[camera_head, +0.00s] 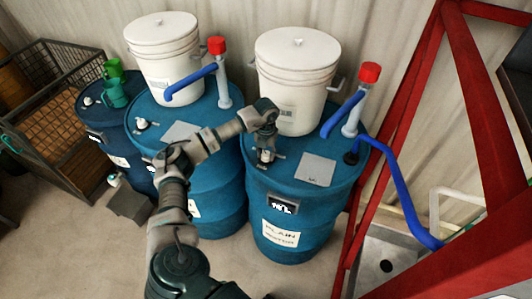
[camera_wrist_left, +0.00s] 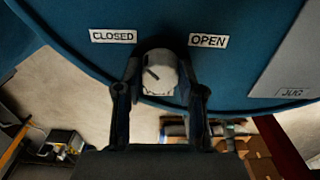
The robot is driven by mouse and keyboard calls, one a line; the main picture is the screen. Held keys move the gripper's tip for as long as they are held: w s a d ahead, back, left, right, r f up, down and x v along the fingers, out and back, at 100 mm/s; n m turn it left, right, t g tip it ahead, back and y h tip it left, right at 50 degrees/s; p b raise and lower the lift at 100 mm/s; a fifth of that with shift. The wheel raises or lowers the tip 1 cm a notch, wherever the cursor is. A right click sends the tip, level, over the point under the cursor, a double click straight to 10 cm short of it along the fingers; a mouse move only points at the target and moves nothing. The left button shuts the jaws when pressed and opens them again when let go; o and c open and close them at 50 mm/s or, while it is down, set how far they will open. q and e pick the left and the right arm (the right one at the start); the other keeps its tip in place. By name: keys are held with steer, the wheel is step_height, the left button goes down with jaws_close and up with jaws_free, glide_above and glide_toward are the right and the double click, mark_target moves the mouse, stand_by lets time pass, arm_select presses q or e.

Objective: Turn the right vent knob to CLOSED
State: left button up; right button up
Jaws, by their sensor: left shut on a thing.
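The right vent knob (camera_wrist_left: 160,72) is a pale round knob near the front edge of the right blue drum's top; it also shows in the head view (camera_head: 265,156). My left gripper (camera_wrist_left: 160,88) is shut on this knob, one finger on each side; in the head view it reaches down over the knob (camera_head: 266,146). The CLOSED label (camera_wrist_left: 113,37) is left of the knob in the wrist view, and the OPEN label (camera_wrist_left: 208,41) is right. The knob's dark mark slants up-left, towards the CLOSED side. My right gripper is out of view.
A white bucket (camera_head: 298,75) and a blue pump hose with a red cap (camera_head: 369,73) stand on the right drum (camera_head: 240,230), beside a grey JUG plate (camera_head: 316,169). Another blue drum (camera_head: 206,170) stands left. A red frame (camera_head: 395,130) rises close on the right.

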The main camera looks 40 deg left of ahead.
mark_target(266, 153)
arm_select(q)
steer(key=shift+w+a+r, duration=0.1)
steer(key=shift+r, duration=0.05)
steer(key=o, duration=1.1)
steer(key=shift+o, duration=0.2)
steer(key=shift+f, duration=0.2)
steer(key=shift+r, duration=0.1)
step_height(266, 153, up, 12)
steer(key=shift+a+f, duration=0.1)
steer(key=shift+f, duration=0.1)
